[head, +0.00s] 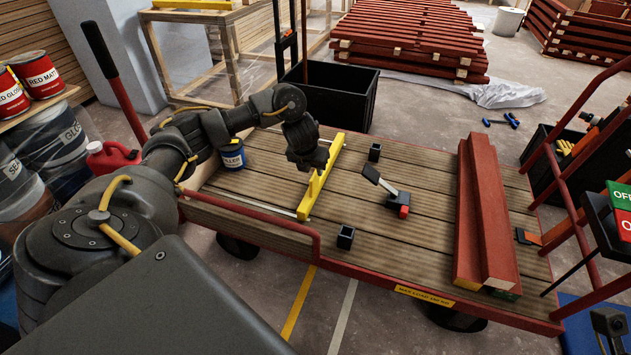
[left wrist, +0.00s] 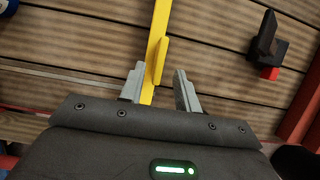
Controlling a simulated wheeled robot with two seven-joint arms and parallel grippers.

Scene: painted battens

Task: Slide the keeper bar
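The keeper bar (head: 313,193) is a yellow bar lying across the left part of a wooden-decked trolley (head: 430,200), between two thin metal rails. My left gripper (head: 314,164) is at the bar, over its middle. In the left wrist view the gripper (left wrist: 160,84) is open, and the keeper bar (left wrist: 159,22) with its raised yellow tab runs between the fingers, closer to the left finger. I cannot tell whether a finger touches it. A black toggle clamp (head: 380,183) with a red part sits right of the bar. My right gripper does not show.
Two small black sockets, one far (head: 375,152) and one near (head: 346,237), stand on the deck. Red battens (head: 482,215) lie at the trolley's right. A blue-labelled can (head: 232,155) stands left of the bar. A black crate (head: 340,95) stands behind the trolley.

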